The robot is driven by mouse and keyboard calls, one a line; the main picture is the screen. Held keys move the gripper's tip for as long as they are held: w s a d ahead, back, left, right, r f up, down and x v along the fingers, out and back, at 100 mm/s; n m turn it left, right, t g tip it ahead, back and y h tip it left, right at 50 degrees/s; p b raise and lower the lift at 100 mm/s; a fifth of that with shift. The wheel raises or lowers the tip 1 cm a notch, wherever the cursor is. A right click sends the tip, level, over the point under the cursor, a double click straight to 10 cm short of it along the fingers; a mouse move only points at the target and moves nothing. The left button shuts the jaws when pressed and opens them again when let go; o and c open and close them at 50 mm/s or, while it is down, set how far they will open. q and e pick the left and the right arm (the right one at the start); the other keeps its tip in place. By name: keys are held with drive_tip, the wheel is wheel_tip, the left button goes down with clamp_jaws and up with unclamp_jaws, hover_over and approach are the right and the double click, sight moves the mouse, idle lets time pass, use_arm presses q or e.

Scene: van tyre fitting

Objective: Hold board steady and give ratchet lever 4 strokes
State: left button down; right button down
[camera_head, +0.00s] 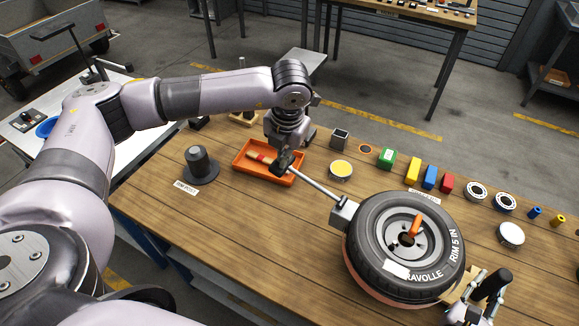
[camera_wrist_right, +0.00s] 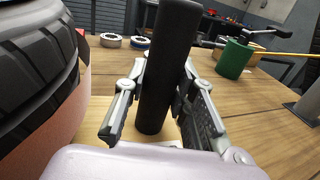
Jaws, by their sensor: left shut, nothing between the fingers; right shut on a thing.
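A tyre (camera_head: 372,232) marked RIM 5 IN lies on a round reddish base on the wooden bench, with an orange piece (camera_head: 416,224) upright at its hub. The ratchet lever (camera_head: 318,187) is a grey rod slanting from a metal block (camera_head: 343,212) at the tyre's left side. My left gripper (camera_head: 287,161) is shut and empty at the lever's upper-left end; whether it touches the lever is unclear. My right gripper (camera_head: 478,306) is shut on a black upright handle (camera_wrist_right: 168,65) at the tyre's lower right. A pale wooden board (camera_head: 456,300) shows partly there.
An orange tray (camera_head: 250,171) lies under my left arm. A dark rim post (camera_head: 200,165) stands left. The bench front left is bare.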

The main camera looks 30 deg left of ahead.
use_arm(q)
drive_tip(key=shift+a+f, duration=0.1)
drive_tip(key=shift+f, duration=0.15)
drive_tip(key=shift+x, duration=1)
drive_tip(key=shift+s+a, duration=0.15)
drive_tip(key=shift+s, duration=0.05)
drive_tip(key=shift+f, duration=0.15)
drive_tip(key=shift+x, duration=0.85)
drive_tip(key=shift+s+f, duration=0.1)
